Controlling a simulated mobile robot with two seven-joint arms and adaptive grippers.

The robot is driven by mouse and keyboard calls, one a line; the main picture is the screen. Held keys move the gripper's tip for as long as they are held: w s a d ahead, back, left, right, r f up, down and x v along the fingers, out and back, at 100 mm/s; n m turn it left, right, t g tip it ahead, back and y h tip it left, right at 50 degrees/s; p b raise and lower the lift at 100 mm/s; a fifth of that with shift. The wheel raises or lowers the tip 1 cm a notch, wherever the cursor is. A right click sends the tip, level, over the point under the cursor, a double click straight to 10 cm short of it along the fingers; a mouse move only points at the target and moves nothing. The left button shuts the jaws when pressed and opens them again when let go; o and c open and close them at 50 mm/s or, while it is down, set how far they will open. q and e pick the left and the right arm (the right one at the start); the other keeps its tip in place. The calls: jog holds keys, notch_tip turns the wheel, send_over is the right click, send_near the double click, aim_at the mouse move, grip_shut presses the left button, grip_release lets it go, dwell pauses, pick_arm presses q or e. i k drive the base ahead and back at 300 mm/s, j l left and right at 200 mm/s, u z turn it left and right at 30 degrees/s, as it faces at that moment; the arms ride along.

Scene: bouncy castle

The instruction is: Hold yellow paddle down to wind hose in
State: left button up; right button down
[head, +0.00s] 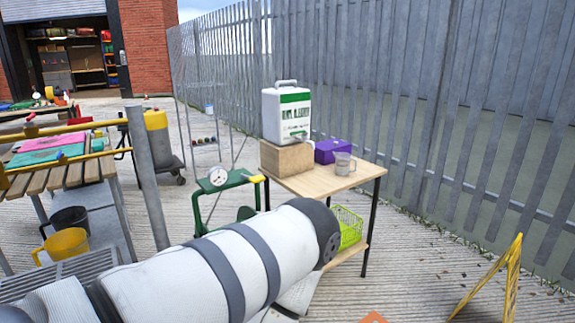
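A green metal stand (229,181) stands in the middle, left of a small wooden table. A round white dial (218,175) is on its top left. A small yellow tab (257,179) sticks out at its top right, beside the table edge; it looks like the yellow paddle, but it is too small to be certain. A dark green rounded part (245,213) shows low in the stand. The stand's lower part is hidden, and I cannot make out a hose. Neither of my grippers shows in the head view.
The small table (318,185) carries a white-and-green canister (287,115) on a wooden block (286,158), a purple box (332,150) and a clear jug (343,164). A yellow folding stand (503,280) is at right. A metal fence (440,110) runs behind. A slatted bench (85,172) is at left.

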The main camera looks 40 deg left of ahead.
aim_at(255, 180)
jog(key=i+j+u, duration=0.2)
jog(key=u, duration=0.2)
jog(key=i+u, duration=0.7)
jog(key=u, duration=0.15)
jog(key=i+u, duration=0.4)
jog(key=k+u, duration=0.1)
jog(key=u, duration=0.75)
